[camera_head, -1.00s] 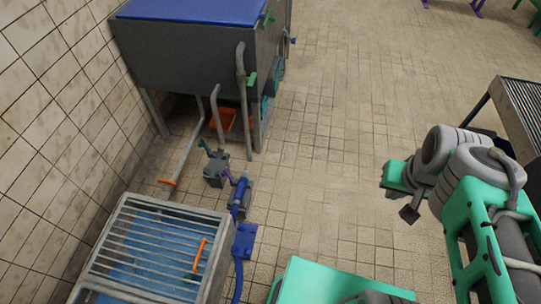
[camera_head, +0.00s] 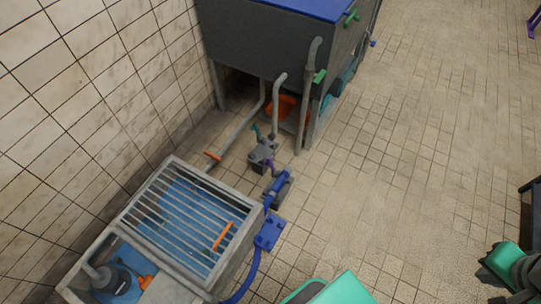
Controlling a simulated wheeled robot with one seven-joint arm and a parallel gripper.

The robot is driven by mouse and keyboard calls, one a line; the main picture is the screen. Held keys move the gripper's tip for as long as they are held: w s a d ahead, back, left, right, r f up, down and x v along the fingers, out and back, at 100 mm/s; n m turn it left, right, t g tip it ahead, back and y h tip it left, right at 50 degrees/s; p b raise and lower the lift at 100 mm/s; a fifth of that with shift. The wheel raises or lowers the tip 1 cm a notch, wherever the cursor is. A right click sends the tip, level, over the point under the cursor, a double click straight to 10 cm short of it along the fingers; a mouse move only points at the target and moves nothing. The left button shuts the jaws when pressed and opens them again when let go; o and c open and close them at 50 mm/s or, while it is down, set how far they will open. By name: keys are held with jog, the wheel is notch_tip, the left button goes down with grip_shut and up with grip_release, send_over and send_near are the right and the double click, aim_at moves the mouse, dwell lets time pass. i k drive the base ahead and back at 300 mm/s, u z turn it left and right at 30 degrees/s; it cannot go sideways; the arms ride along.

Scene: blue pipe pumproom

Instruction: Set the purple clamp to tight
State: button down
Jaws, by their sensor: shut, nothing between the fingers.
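A small purple part (camera_head: 270,166), which looks like the purple clamp, sits low on the floor equipment. It is between a dark grey box (camera_head: 262,151) with a teal lever and a blue pump-like piece (camera_head: 278,185). It is too small to tell whether it is tight or loose. Part of my arm, green and grey, shows at the lower right edge, far from the purple part. I cannot make out my gripper's fingers there.
A large grey tank (camera_head: 275,50) with a blue top stands behind, with grey pipes coming down. A barred grey frame (camera_head: 165,165) over a blue basin is at the lower left, by the tiled wall. A blue box (camera_head: 269,232) is beside it.

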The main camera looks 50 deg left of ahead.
aim_at(269, 162)
jog(key=i, duration=0.9)
jog(key=u, duration=3.05)
jog(key=i, duration=0.5)
